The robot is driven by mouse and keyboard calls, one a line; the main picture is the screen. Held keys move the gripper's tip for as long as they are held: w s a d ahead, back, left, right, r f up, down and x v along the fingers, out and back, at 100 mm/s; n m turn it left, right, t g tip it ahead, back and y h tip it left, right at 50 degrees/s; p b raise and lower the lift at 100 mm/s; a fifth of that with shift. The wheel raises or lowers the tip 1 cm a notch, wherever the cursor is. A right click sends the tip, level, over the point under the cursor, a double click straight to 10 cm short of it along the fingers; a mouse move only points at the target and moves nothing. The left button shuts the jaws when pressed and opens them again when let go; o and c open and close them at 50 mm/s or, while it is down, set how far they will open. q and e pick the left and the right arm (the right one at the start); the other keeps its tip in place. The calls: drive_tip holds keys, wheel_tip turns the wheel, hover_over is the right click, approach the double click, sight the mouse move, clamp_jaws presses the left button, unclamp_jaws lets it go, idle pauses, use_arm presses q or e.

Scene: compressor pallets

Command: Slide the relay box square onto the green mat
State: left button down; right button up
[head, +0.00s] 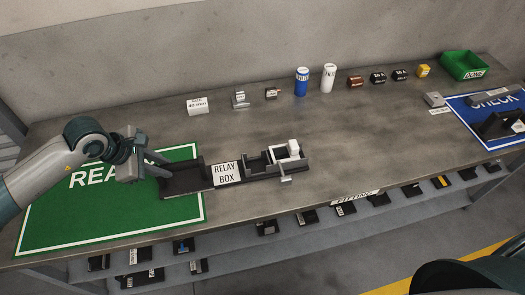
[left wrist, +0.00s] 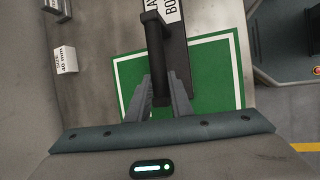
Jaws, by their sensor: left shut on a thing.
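The relay box (head: 227,174) is a long dark tray with a white label. Its left end lies over the right edge of the green mat (head: 60,222), and the rest extends right onto bare table. A light block stands in its right part. My left gripper (head: 158,168) is shut on the black handle at the box's left end. In the left wrist view the handle (left wrist: 153,35) runs between the fingers (left wrist: 160,100), with the green mat (left wrist: 215,80) below. I cannot tell exactly how square the box is to the mat. My right gripper is not in view.
Along the back stand a blue can (head: 301,82), a white can (head: 328,78) and several small parts. A green bin (head: 464,66) and a blue mat (head: 487,137) are at the right. The table right of the box is clear. A lower shelf (head: 225,262) holds dark parts.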

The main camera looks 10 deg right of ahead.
use_arm(q)
drive_tip(key=shift+s+a+f+b, duration=0.1)
drive_tip(key=shift+a+b, duration=0.05)
drive_tip(key=shift+a, duration=0.45)
drive_tip(key=shift+s+a+f+b, duration=0.1)
drive_tip(key=shift+a+b, duration=0.05)
drive_tip(key=shift+a, duration=0.4)
drive_tip(key=c, duration=1.5)
unclamp_jaws()
drive_tip(key=shift+w, duration=0.15)
drive_tip(key=shift+r, duration=0.1)
drive_tip(key=shift+r, duration=0.15)
drive_tip(key=shift+a+r, duration=0.25)
drive_tip(key=shift+r, duration=0.3)
drive_tip(key=v, duration=1)
drive_tip(key=shift+a+r, duration=0.1)
drive_tip(key=shift+r, duration=0.05)
